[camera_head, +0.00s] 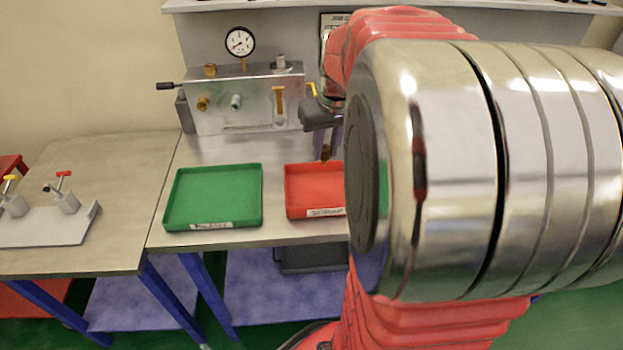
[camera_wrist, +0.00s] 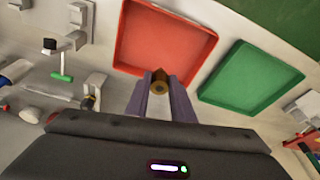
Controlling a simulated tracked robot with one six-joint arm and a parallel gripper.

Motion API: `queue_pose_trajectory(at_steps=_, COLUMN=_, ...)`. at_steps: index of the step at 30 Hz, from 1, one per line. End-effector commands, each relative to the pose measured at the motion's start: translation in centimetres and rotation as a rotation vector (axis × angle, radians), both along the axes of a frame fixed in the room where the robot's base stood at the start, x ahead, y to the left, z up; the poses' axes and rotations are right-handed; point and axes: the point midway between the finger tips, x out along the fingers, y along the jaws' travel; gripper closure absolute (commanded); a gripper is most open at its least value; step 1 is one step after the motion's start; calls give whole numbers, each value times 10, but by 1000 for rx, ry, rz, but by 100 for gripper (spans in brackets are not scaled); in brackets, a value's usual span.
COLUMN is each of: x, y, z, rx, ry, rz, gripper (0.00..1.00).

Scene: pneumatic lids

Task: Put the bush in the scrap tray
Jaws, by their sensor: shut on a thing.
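A small brass bush (camera_head: 326,153) is held between the fingertips of my gripper (camera_head: 325,146), above the back part of the red tray (camera_head: 305,198). In the wrist view the bush (camera_wrist: 160,88) shows end-on between the two fingers, just outside the near edge of the red tray (camera_wrist: 165,42) as seen there. The red tray looks empty. Its right side is hidden behind my arm in the head view. It has a label on its front that is too small to read surely.
An empty green tray (camera_head: 213,190) stands left of the red one. Behind them is a metal test block (camera_head: 250,105) with a gauge (camera_head: 240,42) and fittings. A side table at the left holds a grey plate with valves (camera_head: 62,202). My arm hides the right side.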

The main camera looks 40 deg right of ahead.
Motion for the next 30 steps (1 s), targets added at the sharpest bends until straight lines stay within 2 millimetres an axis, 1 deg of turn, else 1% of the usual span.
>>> queue_pose_trajectory(at_steps=5, x=-1, y=0, z=-21, rx=2, ry=3, rz=-2, gripper=100)
queue_pose_trajectory(at_steps=9, x=-1, y=0, z=-45, rx=3, ry=3, rz=-2, gripper=100)
queue_pose_trajectory(at_steps=12, x=-1, y=-1, z=-56, rx=1, ry=2, rz=-2, gripper=100)
queue_pose_trajectory(at_steps=15, x=-1, y=-1, z=-61, rx=1, ry=1, rz=-2, gripper=100)
queue_pose_trajectory(at_steps=24, x=-1, y=-1, z=-62, rx=1, ry=1, rz=-3, gripper=100)
queue_pose_trajectory(at_steps=26, x=-1, y=-1, z=-66, rx=1, ry=2, rz=-3, gripper=100)
queue_pose_trajectory(at_steps=30, x=-1, y=-1, z=-83, rx=2, ry=2, rz=-4, gripper=100)
